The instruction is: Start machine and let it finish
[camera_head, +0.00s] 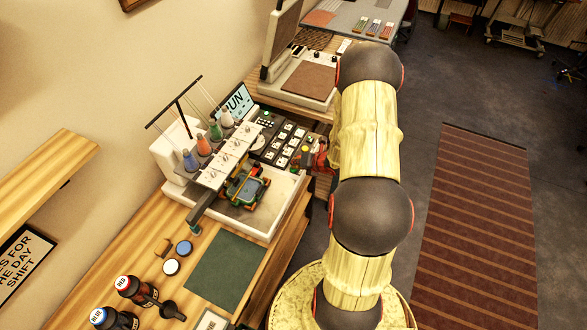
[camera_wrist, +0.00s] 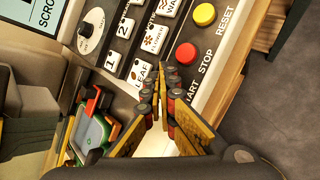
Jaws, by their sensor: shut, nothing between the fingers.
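The white embroidery machine (camera_head: 160,150) stands on the wooden table, with several coloured thread cones (camera_head: 215,130) on top. The black control panel (camera_head: 285,135) has several white picture keys. In the wrist view the red button (camera_wrist: 186,53) sits by the STOP label and the yellow button (camera_wrist: 204,14) by RESET. My gripper (camera_wrist: 166,78) is shut and empty, its tips over the panel by the partly covered START label. The start button is hidden behind the fingers; contact cannot be told. A hoop (camera_head: 245,188) is under the needle heads.
A green mat (camera_head: 225,268), round lids (camera_head: 183,247) and bottles labelled RED (camera_head: 135,289) and BLUE (camera_head: 112,319) lie or stand in front of the machine. Another machine (camera_head: 300,85) is behind. A striped rug (camera_head: 475,230) covers floor at right.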

